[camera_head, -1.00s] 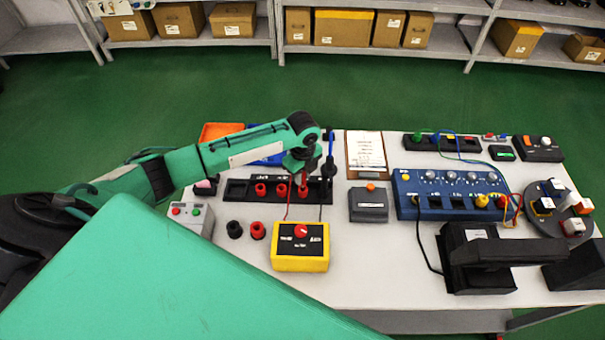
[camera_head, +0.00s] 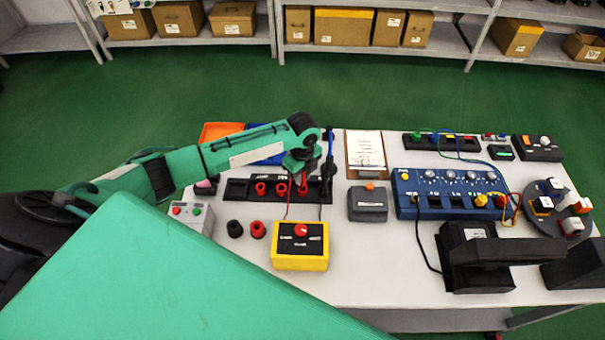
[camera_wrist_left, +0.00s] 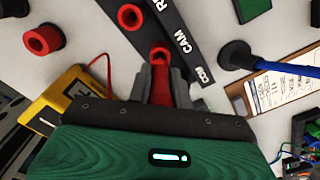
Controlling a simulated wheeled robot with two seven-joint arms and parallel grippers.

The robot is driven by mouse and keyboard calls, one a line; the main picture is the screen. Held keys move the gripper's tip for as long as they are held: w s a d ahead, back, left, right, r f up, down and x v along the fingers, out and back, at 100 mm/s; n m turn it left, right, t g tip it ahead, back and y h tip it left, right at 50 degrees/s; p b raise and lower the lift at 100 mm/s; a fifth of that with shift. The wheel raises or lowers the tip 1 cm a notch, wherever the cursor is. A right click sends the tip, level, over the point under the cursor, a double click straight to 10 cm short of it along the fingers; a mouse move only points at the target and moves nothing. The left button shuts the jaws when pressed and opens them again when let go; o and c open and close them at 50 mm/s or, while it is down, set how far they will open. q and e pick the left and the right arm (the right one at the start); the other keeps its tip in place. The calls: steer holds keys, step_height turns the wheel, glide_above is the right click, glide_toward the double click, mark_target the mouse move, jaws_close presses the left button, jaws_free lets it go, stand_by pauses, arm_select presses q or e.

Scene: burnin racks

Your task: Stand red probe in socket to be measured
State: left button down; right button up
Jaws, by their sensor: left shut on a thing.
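My left gripper (camera_head: 302,171) is over the right part of a black socket strip (camera_head: 240,198), its fingers pointing down. In the left wrist view the fingers (camera_wrist_left: 160,86) are shut on a red probe (camera_wrist_left: 161,98), with a red ring (camera_wrist_left: 160,54) at their tips. I cannot tell how deep the probe sits in a socket. Other red sockets (camera_head: 260,188) stand to the left on the strip. A red lead runs from the yellow meter (camera_head: 300,263) towards the gripper. My right gripper is not in view.
A blue-handled probe (camera_head: 328,150) with a black base stands close right of the gripper. A loose black ring (camera_head: 235,229) and red ring (camera_head: 257,230) are left of the meter. A clipboard (camera_head: 366,150), grey box (camera_head: 368,205) and blue panel (camera_head: 408,208) lie to the right.

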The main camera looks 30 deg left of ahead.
mark_target(303, 181)
arm_select(q)
steer(key=shift+f, duration=0.4)
steer(key=shift+f+b, duration=0.55)
steer(key=shift+f, duration=0.6)
steer(key=c, duration=1.2)
jaws_free()
steer(key=shift+r, duration=0.1)
steer(key=shift+r, duration=0.2)
step_height(303, 181, up, 12)
steer(key=b, duration=0.3)
steer(key=shift+r, duration=0.2)
steer(key=shift+r+b, duration=0.3)
steer(key=shift+r, duration=0.15)
